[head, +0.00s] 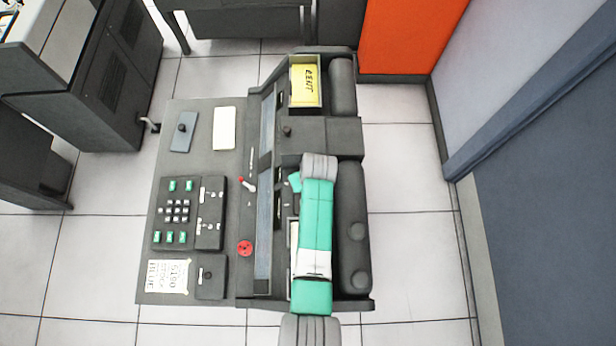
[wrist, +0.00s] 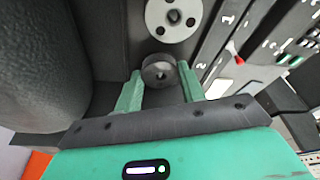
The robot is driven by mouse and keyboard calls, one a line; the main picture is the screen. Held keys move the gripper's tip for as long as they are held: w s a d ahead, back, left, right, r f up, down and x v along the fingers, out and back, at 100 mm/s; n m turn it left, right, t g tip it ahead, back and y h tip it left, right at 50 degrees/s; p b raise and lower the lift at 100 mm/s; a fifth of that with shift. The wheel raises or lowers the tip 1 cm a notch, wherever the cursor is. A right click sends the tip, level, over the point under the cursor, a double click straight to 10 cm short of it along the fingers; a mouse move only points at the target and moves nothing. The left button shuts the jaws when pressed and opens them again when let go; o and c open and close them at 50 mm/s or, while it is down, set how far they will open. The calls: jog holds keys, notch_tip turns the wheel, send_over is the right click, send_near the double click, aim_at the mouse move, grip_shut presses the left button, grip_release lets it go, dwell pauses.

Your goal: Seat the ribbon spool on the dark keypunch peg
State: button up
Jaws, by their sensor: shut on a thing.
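My gripper (wrist: 160,87) reaches down over the machine bed. In the wrist view its green fingers are shut on a small dark grey round piece with a hole, which looks like the ribbon spool (wrist: 158,70). In the head view my arm hides the held piece, and only a bit of green finger shows beside the wrist. A dark upright knob (head: 287,131) stands on the keypunch (head: 343,137), beyond my gripper. Other dark pegs stand on a blue-grey plate (head: 182,142) and a dark plate (head: 211,288). I cannot tell which is the task's peg.
A pale disc with holes (wrist: 173,15) lies close to the held piece. A yellow card box (head: 305,85) is at the back. Dark rollers (head: 351,215) flank the arm on the right.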

jog(key=shift+f, duration=0.15)
dwell(0.5)
jog(key=o, duration=1)
jog(key=shift+o, duration=0.2)
jog(key=shift+o, duration=0.9)
jog(key=shift+r+p, duration=0.55)
jog(key=shift+r, duration=0.15)
notch_tip(320, 180, up, 8)
jog(key=p, duration=0.7)
jog(key=shift+f, duration=0.2)
